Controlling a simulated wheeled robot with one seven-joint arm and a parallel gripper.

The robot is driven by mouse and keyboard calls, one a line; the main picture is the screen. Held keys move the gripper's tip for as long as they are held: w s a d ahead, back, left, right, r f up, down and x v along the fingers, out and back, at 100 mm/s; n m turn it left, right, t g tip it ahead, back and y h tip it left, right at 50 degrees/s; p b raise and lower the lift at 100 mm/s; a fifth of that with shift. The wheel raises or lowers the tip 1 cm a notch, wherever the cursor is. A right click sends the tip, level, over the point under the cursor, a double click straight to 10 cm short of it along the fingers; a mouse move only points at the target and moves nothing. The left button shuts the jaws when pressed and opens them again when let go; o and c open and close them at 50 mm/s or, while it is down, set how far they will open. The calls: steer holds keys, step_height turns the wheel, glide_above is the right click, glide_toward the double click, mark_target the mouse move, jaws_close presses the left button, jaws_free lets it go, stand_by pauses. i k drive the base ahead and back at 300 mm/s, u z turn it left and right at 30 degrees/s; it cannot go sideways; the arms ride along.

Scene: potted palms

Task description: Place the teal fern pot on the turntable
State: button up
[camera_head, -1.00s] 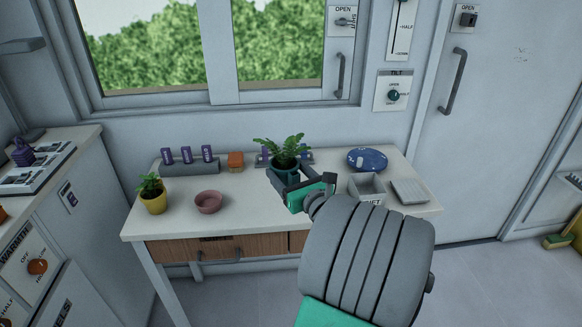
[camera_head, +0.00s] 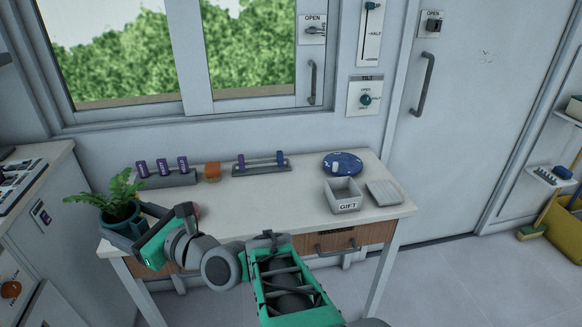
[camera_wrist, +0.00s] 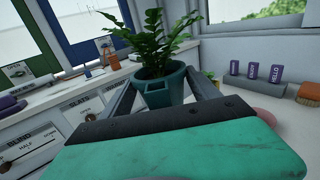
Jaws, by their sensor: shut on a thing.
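The teal fern pot (camera_head: 122,222) is held upright between the fingers of my gripper (camera_head: 132,228), at the left end of the table. The wrist view shows the teal pot (camera_wrist: 162,84) with its green fern between both fingers; its base is hidden there. I cannot tell its exact height over the table edge.
A grey GIFT box (camera_head: 344,204) and a grey ridged tray (camera_head: 383,193) stand just in front of the disc. The table's middle is clear.

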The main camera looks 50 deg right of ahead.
mark_target(344, 164)
steer(key=u, duration=1.8)
steer(key=k, duration=1.25)
steer(key=z, duration=2)
steer(key=i, duration=0.5)
steer(key=u, duration=0.05)
